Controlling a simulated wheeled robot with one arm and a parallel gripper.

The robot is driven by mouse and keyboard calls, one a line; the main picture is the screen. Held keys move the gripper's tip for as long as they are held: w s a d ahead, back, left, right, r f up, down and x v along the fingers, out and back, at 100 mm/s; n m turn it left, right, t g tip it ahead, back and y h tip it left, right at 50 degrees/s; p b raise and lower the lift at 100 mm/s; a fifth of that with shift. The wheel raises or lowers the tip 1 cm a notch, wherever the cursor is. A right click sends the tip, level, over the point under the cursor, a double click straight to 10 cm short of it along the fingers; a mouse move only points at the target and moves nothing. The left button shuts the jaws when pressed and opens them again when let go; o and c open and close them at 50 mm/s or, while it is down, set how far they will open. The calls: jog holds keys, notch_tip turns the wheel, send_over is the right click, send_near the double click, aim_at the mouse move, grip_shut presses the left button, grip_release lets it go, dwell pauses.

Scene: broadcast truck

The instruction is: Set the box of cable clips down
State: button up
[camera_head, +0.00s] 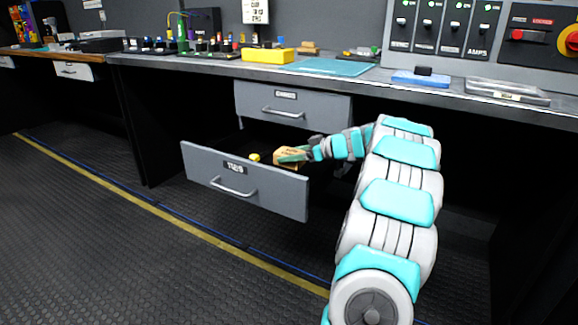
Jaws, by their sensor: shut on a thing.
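A small tan cardboard box (289,163), the likely box of cable clips, is at the end of my arm. My gripper (291,155) is shut on it, one teal-tipped finger lying across the box. The box is over or inside the open lower drawer (262,192). The drawer's grey front hides its floor, so I cannot tell whether the box touches it. My arm reaches in from the right, and the gripper's far side is hidden.
A small yellow thing (254,157) shows in the drawer, left of the box. The closed upper drawer (290,103) is just above and behind. The counter (205,65) holds a yellow box (268,56), a teal mat (328,67) and a blue item (421,79). The floor in front is clear.

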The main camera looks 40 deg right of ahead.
aim_at(292, 164)
jog(key=shift+f, duration=2)
jog(key=shift+f+b, duration=0.6)
jog(key=shift+b, duration=0.6)
jog(key=o, duration=1.4)
jog(key=shift+r, duration=0.1)
jog(key=r+p, duration=0.1)
jog(key=p, duration=0.2)
jog(key=shift+r, duration=0.3)
jog(key=v, duration=0.4)
jog(key=b+v, duration=0.1)
jog(key=v, duration=0.6)
jog(key=shift+s+d+f, duration=0.1)
jog(key=shift+s+d, duration=0.1)
jog(key=shift+s, duration=0.25)
